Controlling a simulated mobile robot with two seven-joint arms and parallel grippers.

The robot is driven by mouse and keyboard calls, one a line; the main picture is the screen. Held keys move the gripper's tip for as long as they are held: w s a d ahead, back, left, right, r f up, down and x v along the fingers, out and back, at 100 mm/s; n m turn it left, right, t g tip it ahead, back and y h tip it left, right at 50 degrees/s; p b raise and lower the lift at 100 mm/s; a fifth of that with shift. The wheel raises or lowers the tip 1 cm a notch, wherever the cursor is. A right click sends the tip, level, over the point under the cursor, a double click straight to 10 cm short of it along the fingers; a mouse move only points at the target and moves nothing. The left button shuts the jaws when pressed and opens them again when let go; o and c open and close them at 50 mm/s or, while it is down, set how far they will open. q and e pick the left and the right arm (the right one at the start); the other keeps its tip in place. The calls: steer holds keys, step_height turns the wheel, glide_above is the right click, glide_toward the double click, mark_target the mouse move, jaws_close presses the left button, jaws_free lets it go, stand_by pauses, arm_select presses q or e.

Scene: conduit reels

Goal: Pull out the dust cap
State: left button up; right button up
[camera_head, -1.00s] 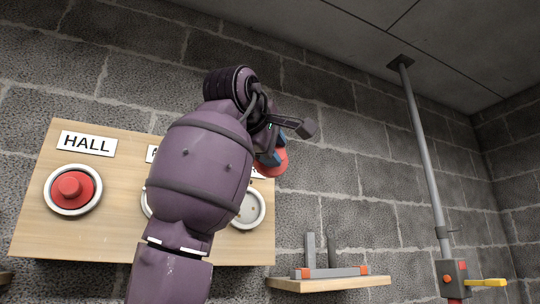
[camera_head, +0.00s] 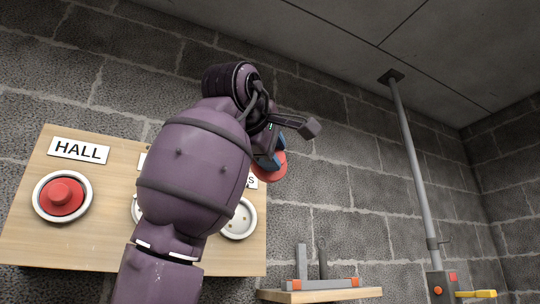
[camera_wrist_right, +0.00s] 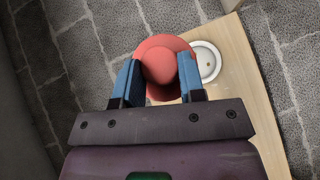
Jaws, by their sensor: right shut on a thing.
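A red dust cap (camera_head: 272,172) is held in my right gripper (camera_head: 268,152), which is partly hidden behind its own arm. In the right wrist view the blue fingers of my right gripper (camera_wrist_right: 158,66) are shut on the cap's (camera_wrist_right: 160,46) knob from both sides. The right-hand socket (camera_head: 239,222) on the wooden board is uncapped, with a white ring and small holes in its face; it also shows in the wrist view (camera_wrist_right: 208,62). The held cap appears apart from it. Another red cap (camera_head: 62,197) sits in the socket under the HALL label. My left gripper is not in view.
The wooden board (camera_head: 100,225) is on a block wall. My arm hides most of its middle socket. A small wooden shelf (camera_head: 320,294) with a grey and orange rack stands at lower right. A conduit (camera_head: 412,165) runs down to a grey box (camera_head: 442,286) with a yellow lever.

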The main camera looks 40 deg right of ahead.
steer(key=shift+s+a+b, duration=0.15)
steer(key=shift+s+b, duration=0.05)
steer(key=shift+s, duration=0.5)
steer(key=shift+s+a+b, duration=0.15)
steer(key=shift+s, duration=0.55)
